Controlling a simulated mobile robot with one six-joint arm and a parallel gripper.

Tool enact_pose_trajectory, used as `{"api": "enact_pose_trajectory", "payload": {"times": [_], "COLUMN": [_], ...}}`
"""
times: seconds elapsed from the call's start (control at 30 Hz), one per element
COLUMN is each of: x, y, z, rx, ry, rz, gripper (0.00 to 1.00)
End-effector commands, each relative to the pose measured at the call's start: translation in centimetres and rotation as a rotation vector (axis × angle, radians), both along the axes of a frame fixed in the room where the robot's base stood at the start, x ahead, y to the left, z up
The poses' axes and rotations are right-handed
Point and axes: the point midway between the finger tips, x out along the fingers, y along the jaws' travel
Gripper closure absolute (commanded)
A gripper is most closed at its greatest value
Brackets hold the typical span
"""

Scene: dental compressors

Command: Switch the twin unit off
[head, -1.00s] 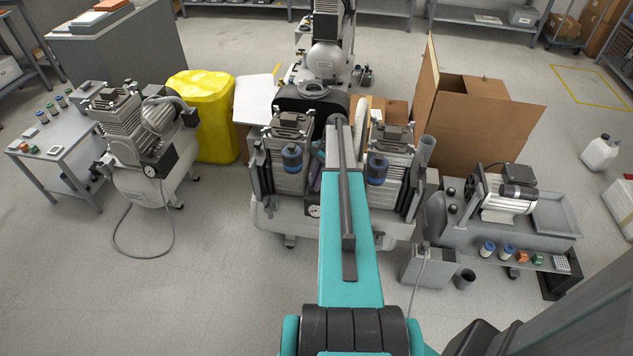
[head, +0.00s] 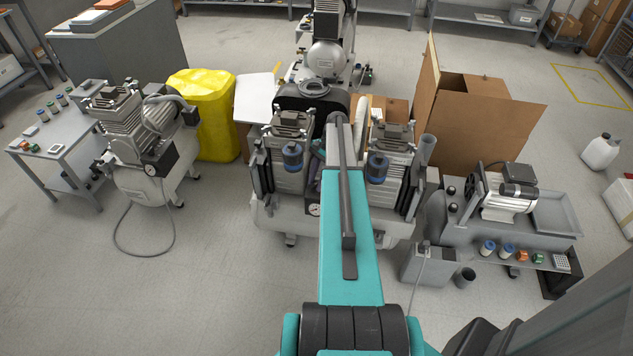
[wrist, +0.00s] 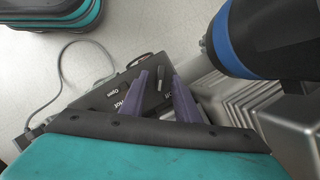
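The twin unit (head: 268,222) stands in the middle of the head view, with two silver motor heads, blue-banded cylinders and a pale tank. My arm reaches over its middle and hides part of it. In the wrist view, a dark control box (wrist: 152,98) with white lettering lies under my gripper (wrist: 168,72). The two purple fingers are apart, with a narrow gap and nothing visible held between them. The fingers cover part of the box face, and I cannot tell whether they touch it or how its switch is set.
In the wrist view, a blue-banded black cylinder (wrist: 262,38) and silver fins (wrist: 255,98) are close on the right. A grey cable (wrist: 62,75) runs at left. Another compressor (head: 135,150) stands left in the head view, a cardboard box (head: 480,125) behind right. Front-left floor is clear.

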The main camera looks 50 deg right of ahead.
Motion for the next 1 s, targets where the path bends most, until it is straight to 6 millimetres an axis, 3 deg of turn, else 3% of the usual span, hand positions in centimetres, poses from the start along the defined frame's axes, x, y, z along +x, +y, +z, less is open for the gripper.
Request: {"api": "enact_pose_trajectory", "payload": {"times": [0.27, 0.8, 1.0], "x": [-0.1, -0.4, -0.5], "y": [-0.9, -4.2, -5.0], "z": [2.1, 9.8, 11.9], "rx": [-0.001, -0.001, 0.000], "ry": [-0.001, -0.001, 0.000], "rz": [0.000, 0.000, 0.000], "gripper": [0.71, 0.71, 0.71]}}
